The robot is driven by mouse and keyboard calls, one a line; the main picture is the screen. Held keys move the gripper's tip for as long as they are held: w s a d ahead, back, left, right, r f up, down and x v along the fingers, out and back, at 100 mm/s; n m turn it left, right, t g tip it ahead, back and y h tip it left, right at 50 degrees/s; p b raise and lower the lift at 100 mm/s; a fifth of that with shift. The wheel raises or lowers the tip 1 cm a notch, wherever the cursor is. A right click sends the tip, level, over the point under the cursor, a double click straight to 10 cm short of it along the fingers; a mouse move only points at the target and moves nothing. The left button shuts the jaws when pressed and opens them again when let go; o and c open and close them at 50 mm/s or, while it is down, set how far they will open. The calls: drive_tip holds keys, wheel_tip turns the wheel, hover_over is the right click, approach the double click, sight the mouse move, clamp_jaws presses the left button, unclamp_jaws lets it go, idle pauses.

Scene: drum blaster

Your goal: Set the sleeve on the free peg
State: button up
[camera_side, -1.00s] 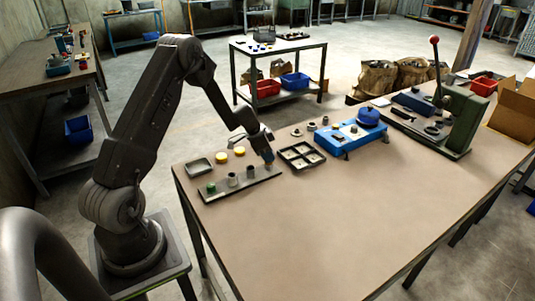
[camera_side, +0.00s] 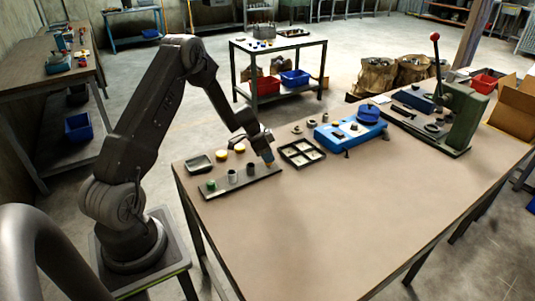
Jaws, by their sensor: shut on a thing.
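A dark strip with pegs (camera_side: 235,188) lies along the near left part of the workbench. A green piece (camera_side: 211,185) stands at its left end. A light grey sleeve (camera_side: 232,176) and a darker one (camera_side: 250,169) stand upright along it. My gripper (camera_side: 268,161) points down over the strip's right end. It is shut on a small piece, likely the sleeve, which is mostly hidden between the fingers. I cannot tell whether the piece is around a peg there or just above it.
A dark compartment tray (camera_side: 302,153) lies right of my gripper, with a blue fixture (camera_side: 350,132) beyond. A small dark dish (camera_side: 199,163) and yellow pieces (camera_side: 239,148) lie behind the strip. A green lever press (camera_side: 461,115) stands far right. The bench front is clear.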

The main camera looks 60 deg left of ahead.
drive_tip(key=shift+f, duration=0.65)
idle(1.0)
drive_tip(key=o, duration=1.4)
drive_tip(key=shift+o, duration=0.2)
drive_tip(key=shift+r, duration=3)
drive_tip(key=shift+r, duration=0.1)
